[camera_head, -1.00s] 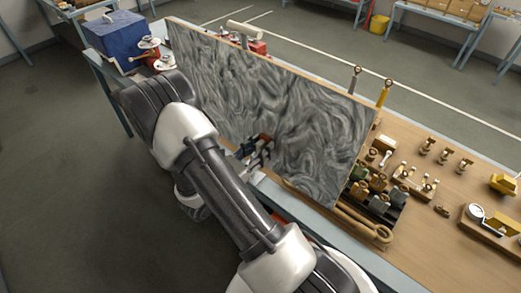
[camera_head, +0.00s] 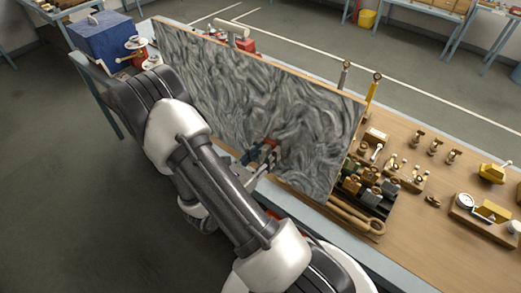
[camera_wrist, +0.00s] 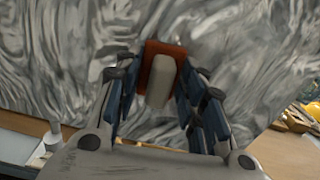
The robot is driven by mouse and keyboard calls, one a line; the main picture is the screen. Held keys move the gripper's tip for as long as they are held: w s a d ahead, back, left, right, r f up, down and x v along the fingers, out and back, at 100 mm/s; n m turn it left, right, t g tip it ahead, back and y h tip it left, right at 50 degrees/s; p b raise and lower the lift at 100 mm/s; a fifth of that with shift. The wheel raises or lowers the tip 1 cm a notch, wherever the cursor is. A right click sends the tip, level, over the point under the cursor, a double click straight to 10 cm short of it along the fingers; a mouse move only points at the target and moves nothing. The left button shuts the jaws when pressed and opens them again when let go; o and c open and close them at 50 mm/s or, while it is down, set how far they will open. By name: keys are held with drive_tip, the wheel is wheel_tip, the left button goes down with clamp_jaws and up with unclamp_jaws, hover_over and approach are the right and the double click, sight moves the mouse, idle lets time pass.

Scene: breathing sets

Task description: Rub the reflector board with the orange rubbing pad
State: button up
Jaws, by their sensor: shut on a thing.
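The reflector board (camera_head: 215,75) stands upright on the workbench, a large panel with a swirled grey surface and a thin wooden edge. It also fills most of the wrist view (camera_wrist: 255,50). My gripper (camera_head: 262,152) is at the lower middle of the board's near face. In the wrist view my gripper (camera_wrist: 162,95) is shut on the pale grip of the orange rubbing pad (camera_wrist: 153,52). The pad is between the fingers and the board, its face toward the board. It appears to lie against the board, but the contact itself is hidden.
A blue box (camera_head: 100,40) and red-and-white valve parts (camera_head: 135,48) stand left of the board.

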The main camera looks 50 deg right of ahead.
drive_tip(key=shift+s+d+b, duration=0.15)
drive_tip(key=shift+s+b, duration=0.15)
drive_tip(key=shift+s, duration=1.05)
drive_tip(key=shift+s+d+b, duration=0.15)
drive_tip(key=shift+s+b, duration=0.1)
drive_tip(key=shift+s, duration=1.1)
drive_tip(key=shift+s+d+r, duration=0.1)
drive_tip(key=shift+s, duration=0.8)
drive_tip(key=shift+s+r+p, duration=0.1)
drive_tip(key=shift+s+p, duration=0.25)
drive_tip(key=shift+p, duration=0.45)
drive_tip(key=shift+s+p, duration=0.45)
drive_tip(key=shift+p, duration=0.05)
drive_tip(key=shift+s+d, duration=0.1)
approach(298, 161)
drive_tip(key=shift+d, duration=0.35)
